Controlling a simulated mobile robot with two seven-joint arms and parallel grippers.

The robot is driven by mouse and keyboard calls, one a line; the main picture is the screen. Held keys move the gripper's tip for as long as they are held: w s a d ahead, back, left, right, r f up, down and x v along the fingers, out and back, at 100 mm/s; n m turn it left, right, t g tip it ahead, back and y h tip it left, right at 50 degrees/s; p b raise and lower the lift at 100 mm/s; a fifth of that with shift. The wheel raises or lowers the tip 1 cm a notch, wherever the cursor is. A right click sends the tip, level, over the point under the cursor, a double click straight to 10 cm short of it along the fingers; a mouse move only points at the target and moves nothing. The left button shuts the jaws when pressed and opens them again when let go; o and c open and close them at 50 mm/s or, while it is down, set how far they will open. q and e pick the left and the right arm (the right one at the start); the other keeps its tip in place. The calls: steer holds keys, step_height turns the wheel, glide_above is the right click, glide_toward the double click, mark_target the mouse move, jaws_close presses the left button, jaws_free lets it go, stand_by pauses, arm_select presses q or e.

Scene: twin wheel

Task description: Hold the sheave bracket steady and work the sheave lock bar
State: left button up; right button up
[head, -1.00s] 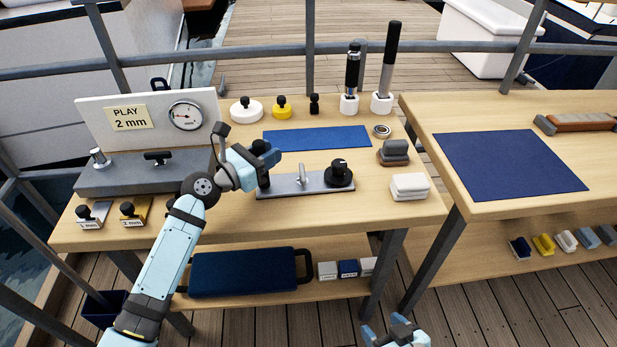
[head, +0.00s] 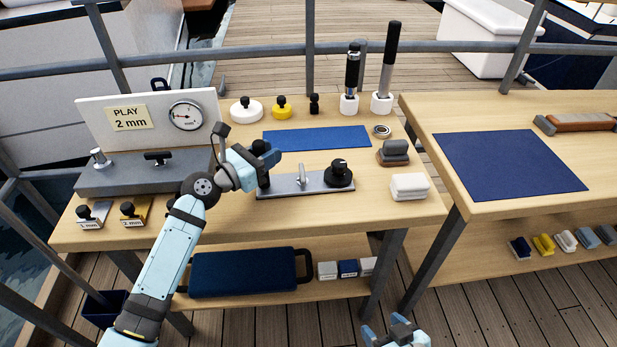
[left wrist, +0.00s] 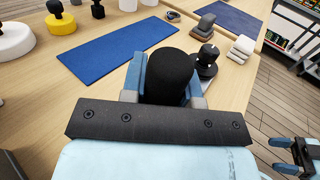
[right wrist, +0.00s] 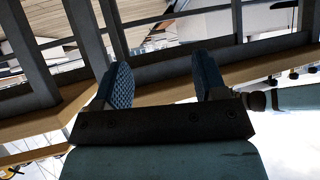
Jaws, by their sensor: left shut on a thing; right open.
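The sheave bracket (head: 290,187) is a flat grey metal plate on the near part of the left bench. It has an upright metal piece (head: 302,175) near its middle and a black knob (head: 339,172) at its right end. I cannot tell which part is the lock bar. My left gripper (head: 262,158) is shut on a black knob (left wrist: 172,76) at the plate's left end, which mostly hides in the head view. My right gripper (head: 396,332) is open and empty, low in front of the bench; its fingers (right wrist: 160,82) stand apart in the right wrist view.
A dial gauge (head: 185,116) stands on a board beside a "PLAY 2 mm" label. A blue mat (head: 317,138) lies behind the bracket. White blocks (head: 409,186) and grey-brown blocks (head: 393,152) lie to its right. A second bench (head: 480,205) stands at right.

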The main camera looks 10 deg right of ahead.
stand_by(0.3)
steer(key=shift+w+a+r, duration=0.1)
steer(key=shift+w+r, duration=0.1)
steer(key=shift+w, duration=0.1)
steer(key=c, duration=0.5)
steer(key=w+a+r+n, duration=0.4)
steer(key=r+n, duration=0.1)
steer(key=n, duration=0.3)
steer(key=w+a+r+n+h, duration=0.1)
steer(key=w+a+r+n, duration=0.2)
steer(key=n, duration=0.6)
steer(key=w+a+r+n+t, duration=0.1)
steer(key=w+a+r+n, duration=0.3)
steer(key=w+r+n, duration=0.2)
steer(key=shift+w+a+r+n, duration=0.2)
steer(key=shift+w+n, duration=0.2)
steer(key=shift+n, duration=0.2)
steer(key=shift+w+a+r+n, duration=0.15)
steer(key=shift+w+n, duration=0.2)
steer(key=shift+n, duration=0.25)
steer(key=n+t+h, duration=0.2)
steer(key=n, duration=0.6)
glide_toward(304, 179)
steer(key=x, duration=1)
